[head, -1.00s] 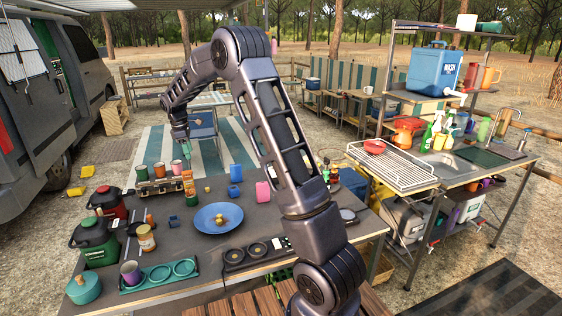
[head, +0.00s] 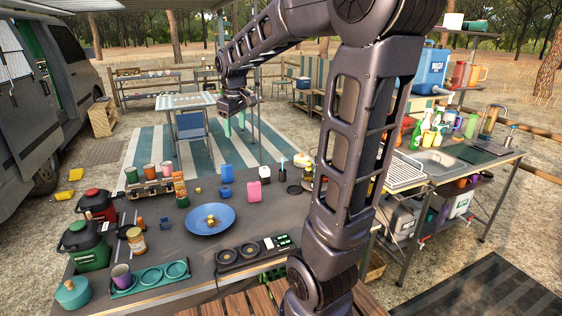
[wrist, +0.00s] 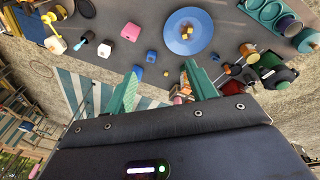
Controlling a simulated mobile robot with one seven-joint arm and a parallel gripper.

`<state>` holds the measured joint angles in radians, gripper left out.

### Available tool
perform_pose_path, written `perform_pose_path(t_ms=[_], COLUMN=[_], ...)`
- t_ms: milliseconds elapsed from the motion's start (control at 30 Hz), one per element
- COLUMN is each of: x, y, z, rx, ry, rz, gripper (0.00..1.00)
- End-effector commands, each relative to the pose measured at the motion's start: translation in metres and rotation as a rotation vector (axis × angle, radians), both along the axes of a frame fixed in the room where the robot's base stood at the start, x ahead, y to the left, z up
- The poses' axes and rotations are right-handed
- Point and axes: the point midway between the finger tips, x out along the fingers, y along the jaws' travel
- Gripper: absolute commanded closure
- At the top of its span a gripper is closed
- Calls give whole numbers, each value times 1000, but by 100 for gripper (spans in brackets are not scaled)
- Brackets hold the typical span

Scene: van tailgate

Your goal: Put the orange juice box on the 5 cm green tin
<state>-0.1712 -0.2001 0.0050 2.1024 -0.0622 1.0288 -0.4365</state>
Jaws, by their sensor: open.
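My gripper (head: 234,125) is open and empty, in the air beyond the table's far edge, up and to the right of the box. In the wrist view its teal fingers (wrist: 163,72) are spread apart, with a small orange and white patch near the right finger, too hidden to name surely.
A blue plate (head: 227,219) with small yellow pieces lies mid-table. Green and red jugs crowd the left. A blue chair (head: 193,134) stands behind the table.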

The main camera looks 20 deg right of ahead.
Motion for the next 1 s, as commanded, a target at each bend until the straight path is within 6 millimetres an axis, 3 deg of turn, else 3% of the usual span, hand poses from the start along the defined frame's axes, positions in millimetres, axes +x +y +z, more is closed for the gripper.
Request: perform_pose_path(t_ms=[267, 600, 800, 1000], x=[-83, -176, -210, -221], y=[-35, -62, -69, -71], z=[2, -21, -38, -44], rx=[68, 157, 195, 209], ry=[-67, -144, -174, -183], rz=[-213, -467, -571, -607], gripper=[44, 44, 44, 44])
